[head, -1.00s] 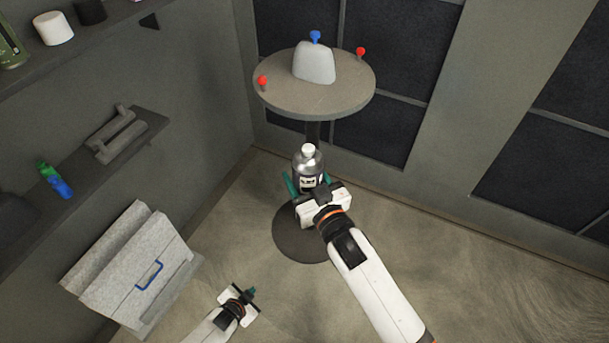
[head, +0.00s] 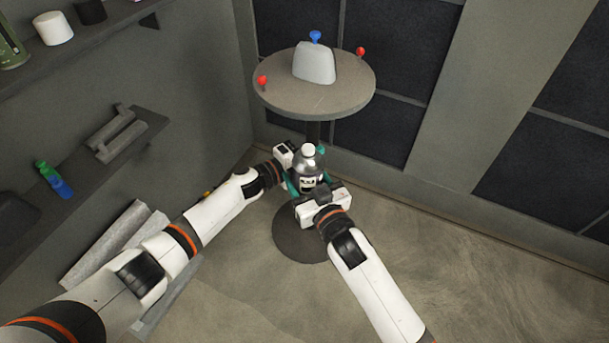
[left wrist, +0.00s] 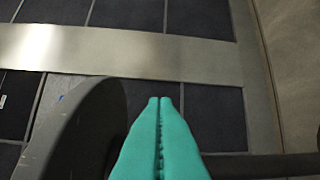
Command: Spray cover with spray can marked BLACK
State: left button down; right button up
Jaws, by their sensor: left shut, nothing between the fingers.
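The cover (head: 314,64) is a pale grey rounded shell standing on a round table. The spray can (head: 307,160) is dark grey with a white cap and stands upright in front of the table's post; its label is too small to read. My right gripper (head: 308,187) is around the can's lower body and holds it. My left gripper (head: 318,151) is shut and empty beside the can's top, its fingers partly hidden behind the can. Its teal fingers, pressed together, fill the lower middle of the left wrist view (left wrist: 160,125).
The round table (head: 280,95) carries two red pegs (head: 262,81) (head: 360,51) and a blue peg (head: 315,36). Shelves with bottles and a caulking-like tool (head: 118,133) line the left wall. A grey box (head: 105,240) is partly behind my left arm. Floor at right is clear.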

pick_arm(q)
jog(key=s+d+r+m+g, duration=0.4)
jog(key=d+r+m+g, duration=0.15)
jog(key=r+m, duration=0.4)
jog(key=s+d+r+m+g, duration=0.45)
jog(key=r+m+g, duration=0.25)
jog(key=r+m, duration=0.3)
jog(key=s+a+r+m+t+y, duration=0.1)
jog(key=s+a+r+m+y, duration=0.15)
jog(key=a+y, duration=0.4)
jog(key=s+a+r+m+t+y, duration=0.1)
jog(key=s+a+r+m+y, duration=0.15)
jog(key=a+r+y, duration=0.4)
jog(key=shift+m+y, duration=0.45)
jog(key=shift+y, duration=0.05)
jog(key=shift+w+d+f, duration=0.1)
jog(key=shift+d+f, duration=0.2)
jog(key=shift+f, duration=1.1)
jog(key=shift+w+d+f, duration=0.15)
jog(key=shift+d+f, duration=0.1)
jog(key=shift+f, duration=1.1)
jog(key=shift+w+d+f, duration=0.1)
jog(key=shift+d+f, duration=0.2)
jog(key=shift+f, duration=1.1)
jog(key=shift+f, duration=0.25)
